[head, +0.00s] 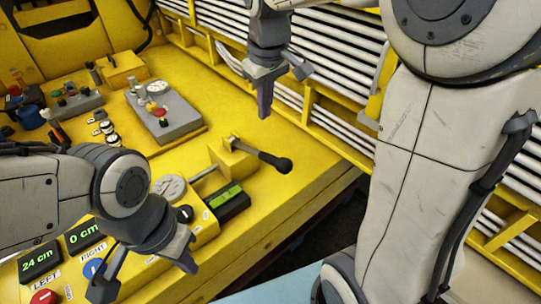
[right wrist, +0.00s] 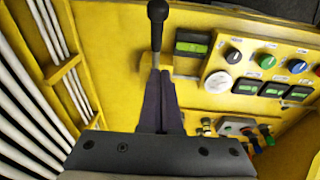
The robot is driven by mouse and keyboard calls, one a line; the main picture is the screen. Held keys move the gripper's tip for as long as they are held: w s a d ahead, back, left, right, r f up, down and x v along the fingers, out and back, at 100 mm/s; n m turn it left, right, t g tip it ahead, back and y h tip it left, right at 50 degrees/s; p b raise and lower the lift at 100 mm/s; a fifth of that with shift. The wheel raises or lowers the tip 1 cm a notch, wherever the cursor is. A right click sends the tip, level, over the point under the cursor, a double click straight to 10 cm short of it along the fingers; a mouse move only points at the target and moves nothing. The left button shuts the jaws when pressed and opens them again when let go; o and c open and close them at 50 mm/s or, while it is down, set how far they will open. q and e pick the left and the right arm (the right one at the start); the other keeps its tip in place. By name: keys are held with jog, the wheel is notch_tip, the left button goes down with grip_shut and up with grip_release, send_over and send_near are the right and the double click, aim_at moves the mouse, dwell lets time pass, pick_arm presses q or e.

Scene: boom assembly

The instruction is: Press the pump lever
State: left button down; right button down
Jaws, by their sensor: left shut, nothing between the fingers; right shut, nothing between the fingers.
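The pump lever (head: 283,164) is a dark rod with a round black knob, sticking out to the right from a small yellow block (head: 232,158) on the yellow bench. In the right wrist view the lever (right wrist: 157,12) stands up in the picture just beyond my fingertips. My right gripper (head: 264,112) is shut and empty, pointing down above and behind the lever; its dark fingers (right wrist: 160,74) overlap the lever's base in the wrist view. I cannot tell there whether they touch; in the head view they look apart. My left gripper (head: 190,266) is shut and empty at the front left, near the display panel.
A panel with green displays (head: 85,234) and buttons lies at the front left. A dark box with a green screen (head: 226,199) sits below the lever. A grey control box (head: 165,110) stands further back. White pipes (head: 335,65) run along the back right. The bench ends right of the lever.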

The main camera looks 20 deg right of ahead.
jog(key=shift+s+r, duration=0.15)
jog(key=shift+r, duration=0.3)
jog(key=p, duration=0.2)
send_over(269, 157)
jog(key=a, duration=0.1)
notch_tip(269, 157, down, 10)
jog(key=shift+s+d+f+p, duration=0.1)
jog(key=shift+d+f+p, duration=0.1)
jog(key=shift+f, duration=0.4)
jog(key=shift+s+d+f+p, duration=0.15)
jog(key=shift+f, duration=0.5)
jog(key=shift+s+d+f+p, duration=0.1)
jog(key=shift+d+f+p, duration=0.1)
jog(key=shift+f, duration=0.4)
